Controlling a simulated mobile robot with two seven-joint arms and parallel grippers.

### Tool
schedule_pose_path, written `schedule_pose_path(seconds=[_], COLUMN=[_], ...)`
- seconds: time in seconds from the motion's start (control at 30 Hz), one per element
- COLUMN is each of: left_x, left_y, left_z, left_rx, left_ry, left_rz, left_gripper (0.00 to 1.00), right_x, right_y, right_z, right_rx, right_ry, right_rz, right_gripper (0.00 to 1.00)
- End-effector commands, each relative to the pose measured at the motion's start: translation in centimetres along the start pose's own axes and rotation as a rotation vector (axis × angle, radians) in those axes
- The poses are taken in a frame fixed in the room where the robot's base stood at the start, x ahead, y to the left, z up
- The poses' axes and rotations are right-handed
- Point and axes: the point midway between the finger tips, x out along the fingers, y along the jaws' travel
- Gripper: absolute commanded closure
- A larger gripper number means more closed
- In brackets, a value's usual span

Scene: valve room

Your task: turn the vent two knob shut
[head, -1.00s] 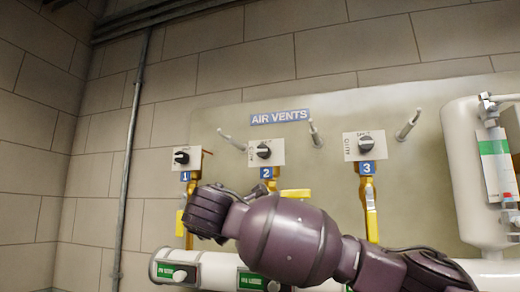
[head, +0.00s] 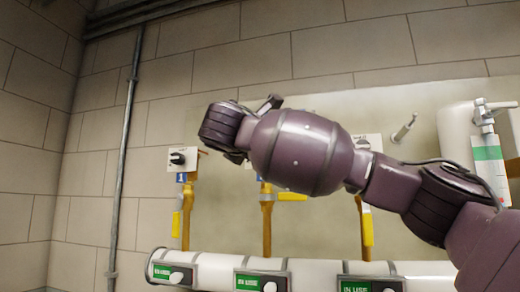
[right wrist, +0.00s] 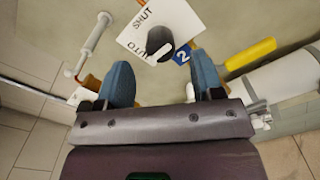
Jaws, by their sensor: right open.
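The vent two knob (right wrist: 160,42) is black with a white mark, on a white plate (right wrist: 178,18) printed SHUT and AUTO. I cannot tell exactly where its mark points. The blue number 2 label (right wrist: 181,56) is beside the plate. My right gripper (right wrist: 162,65) is open, its blue fingers spread below the knob in the right wrist view, with nothing between them; contact is not visible. In the head view my right arm hides the vent two knob and plate. My left gripper is not in view.
The vent one knob (head: 177,158) is at left. Yellow-handled valves (head: 367,225) hang below the plates. A white pipe (head: 215,272) with green IN USE tags runs along the bottom. Metal spigots (head: 404,129) stick out of the panel. A white tank (head: 460,130) stands at right.

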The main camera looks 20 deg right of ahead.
Motion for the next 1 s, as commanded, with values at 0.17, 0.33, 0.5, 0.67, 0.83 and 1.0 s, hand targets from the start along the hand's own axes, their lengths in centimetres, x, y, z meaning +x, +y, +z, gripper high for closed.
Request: schedule_pose_path(seconds=[0.17, 0.33, 0.5, 0.67, 0.83, 1.0], left_x=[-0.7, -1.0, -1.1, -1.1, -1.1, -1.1], left_y=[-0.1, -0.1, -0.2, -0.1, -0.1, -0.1], left_z=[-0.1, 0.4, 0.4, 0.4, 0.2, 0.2], left_rx=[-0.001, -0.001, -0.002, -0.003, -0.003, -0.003], left_ry=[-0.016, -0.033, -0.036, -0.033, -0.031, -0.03], left_rz=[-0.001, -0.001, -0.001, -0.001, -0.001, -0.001], left_gripper=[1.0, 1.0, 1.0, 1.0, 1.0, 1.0], right_x=[3.0, 4.7, 5.3, 5.4, 5.4, 5.4], right_y=[0.1, 0.1, 0.0, 0.0, 0.0, 0.0], right_z=[0.1, 0.0, 0.0, 0.0, 0.0, 0.0], right_rx=[0.0, 0.001, 0.001, 0.001, 0.001, 0.001], right_ry=[0.0, 0.0, 0.0, 0.0, 0.0, 0.0], right_rz=[-0.003, -0.001, 0.0, 0.0, 0.0, 0.0], right_gripper=[0.39, 0.39, 0.39, 0.39, 0.5, 0.76])
